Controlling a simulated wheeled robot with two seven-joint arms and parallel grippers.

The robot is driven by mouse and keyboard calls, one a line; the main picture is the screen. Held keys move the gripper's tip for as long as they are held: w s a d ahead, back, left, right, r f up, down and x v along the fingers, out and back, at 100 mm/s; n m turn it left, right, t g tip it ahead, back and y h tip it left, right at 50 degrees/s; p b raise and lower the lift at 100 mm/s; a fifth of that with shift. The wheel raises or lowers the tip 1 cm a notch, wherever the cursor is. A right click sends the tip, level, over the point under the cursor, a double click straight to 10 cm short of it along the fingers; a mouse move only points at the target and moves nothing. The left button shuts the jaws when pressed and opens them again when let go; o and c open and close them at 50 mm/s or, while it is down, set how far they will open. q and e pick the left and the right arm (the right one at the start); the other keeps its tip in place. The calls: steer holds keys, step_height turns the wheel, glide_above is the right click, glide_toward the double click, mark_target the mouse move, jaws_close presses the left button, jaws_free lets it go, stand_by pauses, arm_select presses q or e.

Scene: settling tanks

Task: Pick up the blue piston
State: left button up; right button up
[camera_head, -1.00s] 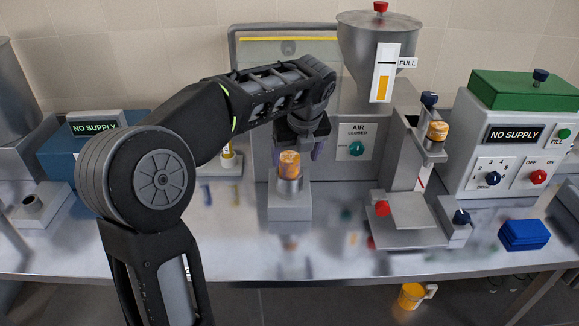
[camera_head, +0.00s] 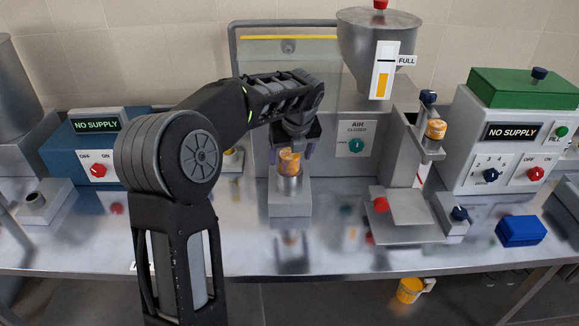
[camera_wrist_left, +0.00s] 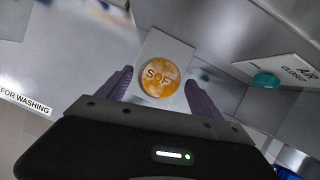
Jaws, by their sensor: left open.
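I cannot make out a blue piston in either view. My left gripper (camera_head: 297,150) points down, open, over an orange marbled cylinder (camera_head: 289,160). That cylinder sits upright in a metal sleeve (camera_head: 289,184) on a grey block. In the left wrist view, the open fingers of my left gripper (camera_wrist_left: 160,90) stand on either side of the cylinder's round top (camera_wrist_left: 160,77), which is marked "SOFT". I cannot tell whether the fingers touch it. My right gripper is not in view.
A second orange cylinder (camera_head: 436,130) sits on the stand to the right. A blue block (camera_head: 521,230) lies at the far right. A grey hopper (camera_head: 378,45) stands behind. A yellow mug (camera_head: 410,290) is below the table edge. The front middle of the table is clear.

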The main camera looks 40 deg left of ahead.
arm_select(q)
steer(key=shift+a+f, duration=0.1)
steer(key=shift+f, duration=0.1)
steer(key=shift+c, duration=0.2)
jaws_close()
stand_by(0.9)
